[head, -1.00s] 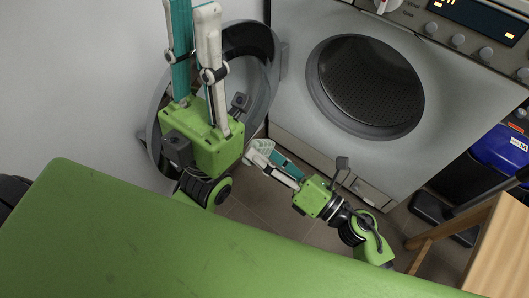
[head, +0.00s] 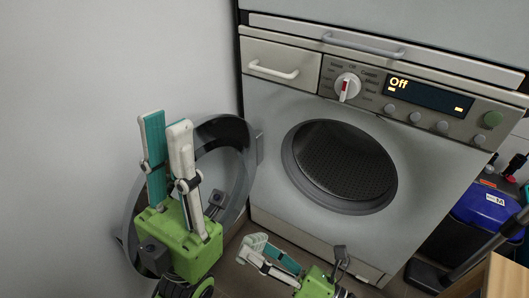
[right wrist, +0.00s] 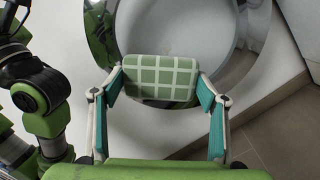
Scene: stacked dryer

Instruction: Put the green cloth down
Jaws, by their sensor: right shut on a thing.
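The green cloth (right wrist: 162,78), with a pale checked pattern, is between the fingers of my right gripper (right wrist: 160,88) in the right wrist view. My right gripper is shut on it. In the head view the cloth (head: 254,241) is a small pale patch at the tips of my right gripper (head: 262,252), low in front of the dryer. My left gripper (head: 167,135) points up in front of the round door, its two fingers apart with nothing between them.
The dryer (head: 270,120) has its round door (head: 237,185) swung open to the left. Its drum (head: 345,160) looks empty. The display reads "Off". A blue-lidded bin (head: 488,203) and a wooden stool (head: 505,278) stand at the right. A white wall is at the left.

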